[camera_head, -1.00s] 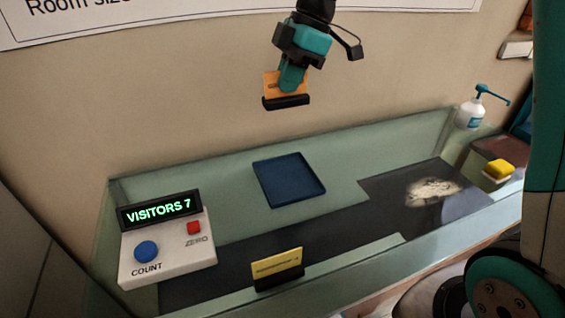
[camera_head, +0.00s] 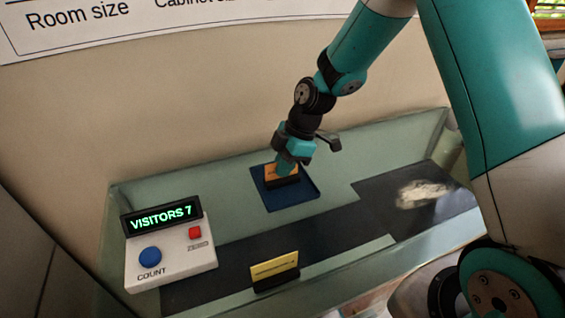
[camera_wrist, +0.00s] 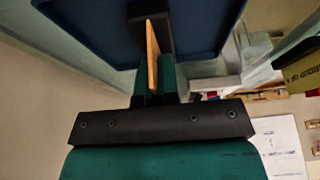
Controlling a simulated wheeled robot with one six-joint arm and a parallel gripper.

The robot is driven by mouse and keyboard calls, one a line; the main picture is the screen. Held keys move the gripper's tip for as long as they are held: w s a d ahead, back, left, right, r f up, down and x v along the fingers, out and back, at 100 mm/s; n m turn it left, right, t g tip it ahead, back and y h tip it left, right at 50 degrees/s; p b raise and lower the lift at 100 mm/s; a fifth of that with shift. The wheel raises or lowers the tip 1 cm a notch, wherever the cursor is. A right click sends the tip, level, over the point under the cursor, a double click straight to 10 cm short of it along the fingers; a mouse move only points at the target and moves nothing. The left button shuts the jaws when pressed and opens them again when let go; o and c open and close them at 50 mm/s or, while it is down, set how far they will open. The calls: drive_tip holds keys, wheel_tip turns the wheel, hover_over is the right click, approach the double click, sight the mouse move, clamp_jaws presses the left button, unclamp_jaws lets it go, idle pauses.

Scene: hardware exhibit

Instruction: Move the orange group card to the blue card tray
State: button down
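The orange group card (camera_head: 281,171) stands in a dark base over the blue card tray (camera_head: 291,202). My gripper (camera_head: 284,166) is shut on the card from above. In the wrist view the orange card (camera_wrist: 152,58) shows edge-on between the fingers, with the blue tray (camera_wrist: 85,28) behind it.
A yellow card (camera_head: 274,270) in a dark base stands at the case's front edge. A counter box (camera_head: 172,262) with a blue and a red button and a "VISITORS 7" display stands to the left. A pale patch (camera_head: 424,193) lies on the right. The wall is behind.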

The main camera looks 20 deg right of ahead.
drive_tip(key=shift+f, duration=0.1)
drive_tip(key=shift+f, duration=0.15)
drive_tip(key=c, duration=1.4)
unclamp_jaws()
drive_tip(key=shift+o, duration=0.2)
drive_tip(key=shift+r, duration=0.2)
drive_tip(key=b+v, duration=0.4)
drive_tip(key=v, duration=0.8)
drive_tip(key=s+a+r+m, duration=0.1)
drive_tip(key=s+a+m, duration=0.2)
drive_tip(key=s, duration=0.5)
drive_tip(key=s+a+r+m, duration=0.1)
drive_tip(key=s+a+m, duration=0.2)
drive_tip(key=s, duration=0.5)
drive_tip(key=s+a+r+m, duration=0.1)
drive_tip(key=s+a+m, duration=0.2)
drive_tip(key=s+m, duration=0.2)
drive_tip(key=s, duration=0.3)
drive_tip(key=shift+s, duration=0.4)
